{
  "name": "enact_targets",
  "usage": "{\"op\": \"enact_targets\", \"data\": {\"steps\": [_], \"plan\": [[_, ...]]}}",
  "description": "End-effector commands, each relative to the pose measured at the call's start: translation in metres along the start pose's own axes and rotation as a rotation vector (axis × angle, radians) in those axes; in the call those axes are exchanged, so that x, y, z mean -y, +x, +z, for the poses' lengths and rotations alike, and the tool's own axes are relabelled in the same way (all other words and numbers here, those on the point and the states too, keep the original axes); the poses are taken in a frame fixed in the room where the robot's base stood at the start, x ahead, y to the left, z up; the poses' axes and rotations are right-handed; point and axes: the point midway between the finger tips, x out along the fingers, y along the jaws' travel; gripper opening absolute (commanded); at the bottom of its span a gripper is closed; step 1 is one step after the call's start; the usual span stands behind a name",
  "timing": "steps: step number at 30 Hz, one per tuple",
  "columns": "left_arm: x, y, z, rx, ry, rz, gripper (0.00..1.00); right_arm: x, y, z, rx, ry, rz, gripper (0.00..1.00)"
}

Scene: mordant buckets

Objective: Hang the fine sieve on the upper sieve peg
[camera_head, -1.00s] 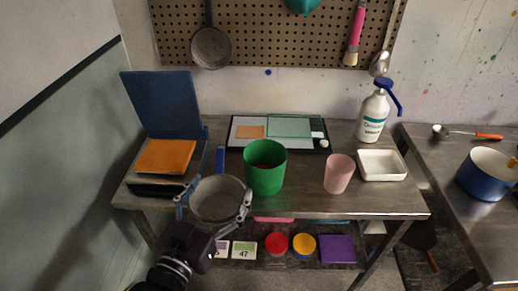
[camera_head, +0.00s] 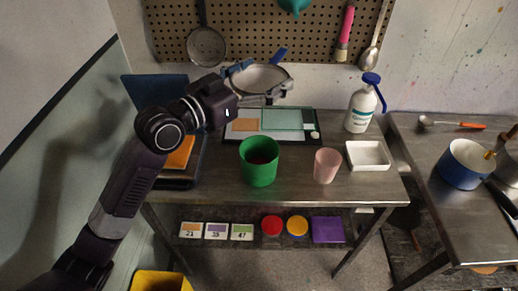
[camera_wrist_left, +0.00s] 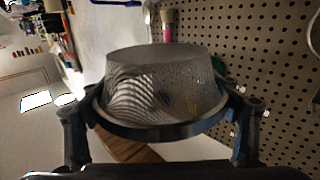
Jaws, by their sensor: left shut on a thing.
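The fine sieve (camera_head: 258,79), a round mesh bowl with a pale rim and a blue handle, is held in the air in front of the pegboard's lower edge. My left gripper (camera_head: 262,86) is shut on it, with its fingers on opposite sides of the rim. In the left wrist view the sieve's mesh bowl (camera_wrist_left: 160,80) sits between the fingers of the gripper (camera_wrist_left: 160,125). The pegboard (camera_head: 270,30) is behind it, apart from the sieve. I cannot make out the upper sieve peg. My right gripper is not in view.
A dark round pan or sieve (camera_head: 207,46) hangs at the pegboard's left; a pink-handled brush (camera_head: 346,30) and a ladle (camera_head: 370,58) hang right. Below stand a green bucket (camera_head: 259,165), pink cup (camera_head: 327,166), spray bottle (camera_head: 361,108) and white tray (camera_head: 368,155).

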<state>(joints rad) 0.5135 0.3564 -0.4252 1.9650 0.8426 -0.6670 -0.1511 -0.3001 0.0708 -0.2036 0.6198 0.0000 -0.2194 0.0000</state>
Motion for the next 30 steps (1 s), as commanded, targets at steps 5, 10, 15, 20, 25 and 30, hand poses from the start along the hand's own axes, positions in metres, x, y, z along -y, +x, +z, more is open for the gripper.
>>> {"op": "enact_targets", "data": {"steps": [5,10,15,20,25,30], "plan": [[0.000,0.000,0.000,-0.001,0.000,0.000,0.53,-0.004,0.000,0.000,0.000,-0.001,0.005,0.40],[0.000,0.000,0.008,0.001,-0.001,0.000,0.53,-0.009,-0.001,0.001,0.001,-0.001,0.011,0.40],[0.000,0.000,0.047,0.006,-0.005,-0.001,0.53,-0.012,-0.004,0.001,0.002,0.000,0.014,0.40],[0.000,-0.001,0.091,0.005,-0.003,-0.002,0.53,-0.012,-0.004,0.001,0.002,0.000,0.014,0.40],[0.001,0.000,0.135,0.001,0.000,-0.001,0.53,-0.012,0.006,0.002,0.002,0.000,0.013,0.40],[0.000,0.000,0.156,-0.002,0.001,-0.001,0.53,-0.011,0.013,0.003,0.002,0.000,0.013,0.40]]}}
